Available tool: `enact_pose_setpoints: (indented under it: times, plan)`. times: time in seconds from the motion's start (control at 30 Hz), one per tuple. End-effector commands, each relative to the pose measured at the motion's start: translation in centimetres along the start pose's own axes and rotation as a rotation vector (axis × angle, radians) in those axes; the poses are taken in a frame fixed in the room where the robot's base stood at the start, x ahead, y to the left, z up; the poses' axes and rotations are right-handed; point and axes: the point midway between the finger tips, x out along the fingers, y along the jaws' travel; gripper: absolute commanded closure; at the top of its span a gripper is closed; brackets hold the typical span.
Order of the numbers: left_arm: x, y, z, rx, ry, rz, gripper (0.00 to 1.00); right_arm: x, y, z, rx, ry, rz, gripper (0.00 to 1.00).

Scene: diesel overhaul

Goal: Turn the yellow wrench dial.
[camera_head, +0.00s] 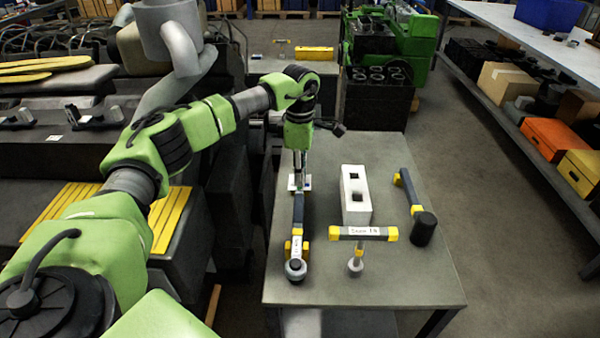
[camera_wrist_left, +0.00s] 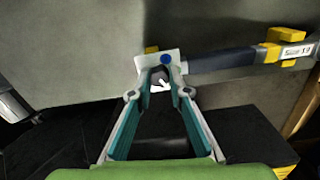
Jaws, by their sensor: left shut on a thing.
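A torque wrench (camera_head: 298,215) with a dark grey shaft and yellow parts lies on the table, pointing towards me, its round metal head (camera_head: 295,269) near the front edge. At its far end is a small white piece with a blue dot (camera_head: 305,182), with a small bit of yellow beside it. My left gripper (camera_head: 299,178) points down at this end; in the left wrist view its fingers (camera_wrist_left: 160,78) are drawn together at the white piece (camera_wrist_left: 148,62), and it is shut on the wrench end. The wrench shaft (camera_wrist_left: 220,61) runs right from there. My right gripper is not in view.
A white block with two square holes (camera_head: 355,196) stands right of the wrench. A labelled yellow-ended T-handle tool (camera_head: 363,233) and a black-headed mallet (camera_head: 424,229) are farther right. The table's (camera_head: 400,285) front right is bare. A shelf (camera_head: 540,50) stands at right.

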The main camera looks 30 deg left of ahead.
Motion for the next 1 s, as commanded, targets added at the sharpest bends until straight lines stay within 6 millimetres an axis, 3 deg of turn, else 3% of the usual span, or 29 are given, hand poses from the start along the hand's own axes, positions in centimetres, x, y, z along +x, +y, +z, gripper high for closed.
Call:
enact_pose_setpoints:
  times: [0.23, 0.27, 0.3, 0.73, 1.0]
  plan:
    - [-0.1, 0.1, 0.0, -0.002, -0.001, 0.002, 1.0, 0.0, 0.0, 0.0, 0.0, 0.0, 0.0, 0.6]
    - [-0.1, 0.1, 0.0, -0.002, -0.001, 0.002, 0.75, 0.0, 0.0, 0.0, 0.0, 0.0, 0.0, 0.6]
    - [-0.1, 0.1, 0.0, -0.002, -0.001, 0.002, 0.66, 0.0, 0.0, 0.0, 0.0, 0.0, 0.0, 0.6]
    - [-0.7, 0.1, 0.0, -0.002, -0.002, 0.002, 0.66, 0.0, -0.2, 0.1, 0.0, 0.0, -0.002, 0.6]
    - [-5.7, 0.1, 0.1, -0.002, -0.002, 0.005, 0.66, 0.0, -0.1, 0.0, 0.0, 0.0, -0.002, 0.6]
